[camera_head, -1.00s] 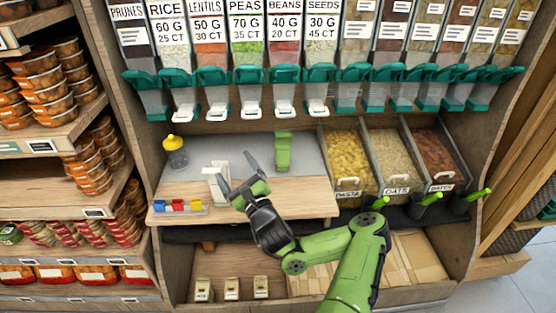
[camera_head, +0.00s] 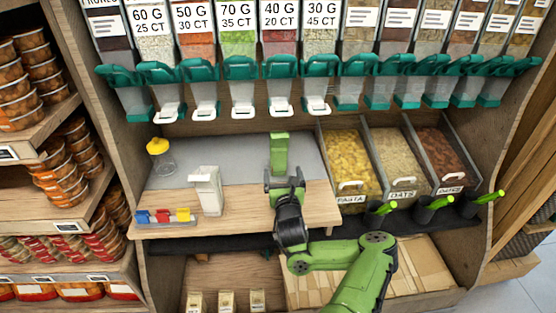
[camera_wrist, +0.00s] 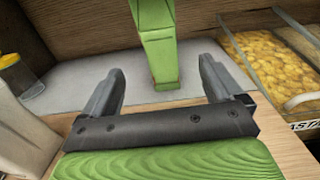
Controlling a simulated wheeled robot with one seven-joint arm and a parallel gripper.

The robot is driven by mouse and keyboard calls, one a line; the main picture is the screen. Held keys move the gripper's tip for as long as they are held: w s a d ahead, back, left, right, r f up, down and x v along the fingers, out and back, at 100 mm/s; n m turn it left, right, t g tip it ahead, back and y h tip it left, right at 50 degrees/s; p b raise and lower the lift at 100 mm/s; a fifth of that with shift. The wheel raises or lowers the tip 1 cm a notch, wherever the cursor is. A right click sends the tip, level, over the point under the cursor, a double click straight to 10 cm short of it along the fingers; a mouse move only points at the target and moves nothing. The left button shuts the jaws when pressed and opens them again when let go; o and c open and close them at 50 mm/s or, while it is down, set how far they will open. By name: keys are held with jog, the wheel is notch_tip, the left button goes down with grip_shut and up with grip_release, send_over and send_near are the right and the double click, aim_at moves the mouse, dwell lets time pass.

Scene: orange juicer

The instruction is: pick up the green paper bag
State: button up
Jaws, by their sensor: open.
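The green paper bag (camera_head: 279,150) stands upright on the grey back part of the counter, below the dispensers. In the wrist view the bag (camera_wrist: 157,42) is straight ahead, between and beyond my fingertips. My gripper (camera_head: 284,180) is directly in front of the bag in the head view. In the wrist view my gripper (camera_wrist: 160,82) is open, its two dark fingers spread wide with nothing between them. The bag's base looks just past the fingertips. I cannot tell whether the fingers touch it.
A white bag-like container (camera_head: 207,190) stands left of my gripper, near colored clips (camera_head: 163,215) on a rack. A yellow-lidded jar (camera_head: 160,157) is behind them. Bins of pasta (camera_head: 346,165), oats (camera_head: 397,160) and dates (camera_head: 440,155) stand to the right. Dispensers (camera_head: 240,85) hang above.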

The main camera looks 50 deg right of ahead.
aim_at(280, 153)
jog(key=p+x, duration=0.3)
jog(key=x, duration=0.4)
jog(key=shift+w+d+r, duration=0.15)
jog(key=shift+w+d, duration=0.1)
jog(key=x, duration=0.6)
jog(key=shift+f, duration=0.2)
jog(key=shift+s+a, duration=0.1)
jog(key=shift+c, duration=0.3)
jog(key=c, duration=1.2)
jog(key=shift+r, duration=0.1)
